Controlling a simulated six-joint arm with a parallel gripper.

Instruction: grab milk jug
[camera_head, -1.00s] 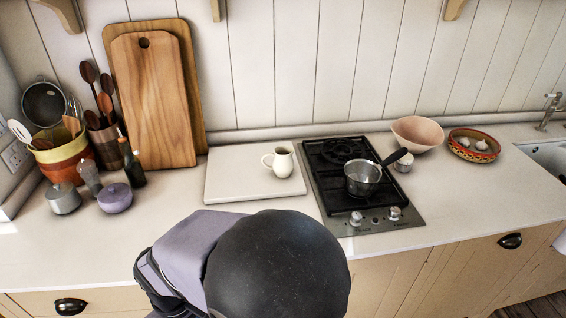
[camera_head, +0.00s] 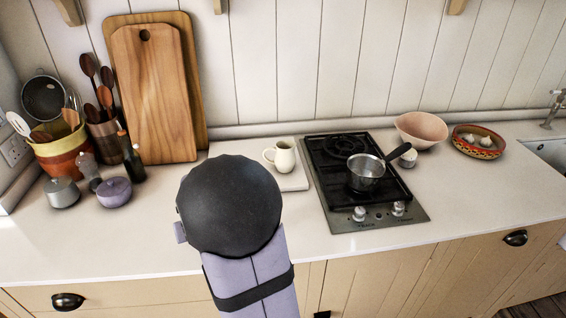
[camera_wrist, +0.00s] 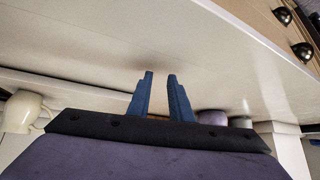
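The milk jug (camera_head: 284,157) is a small cream-white jug with a handle on its left. It stands upright on a white board (camera_head: 296,181) left of the hob. In the wrist view the jug (camera_wrist: 22,112) is at the left edge, partly cut off and apart from my fingers. My gripper (camera_wrist: 160,76) shows two blue fingers with a gap between them, open and with nothing between them.
A hob (camera_head: 361,182) with a steel saucepan (camera_head: 365,172) stands right of the board. A lilac pot (camera_head: 114,192), a grey pot (camera_head: 62,192) and a dark bottle (camera_head: 131,158) stand at left. The front counter strip is clear.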

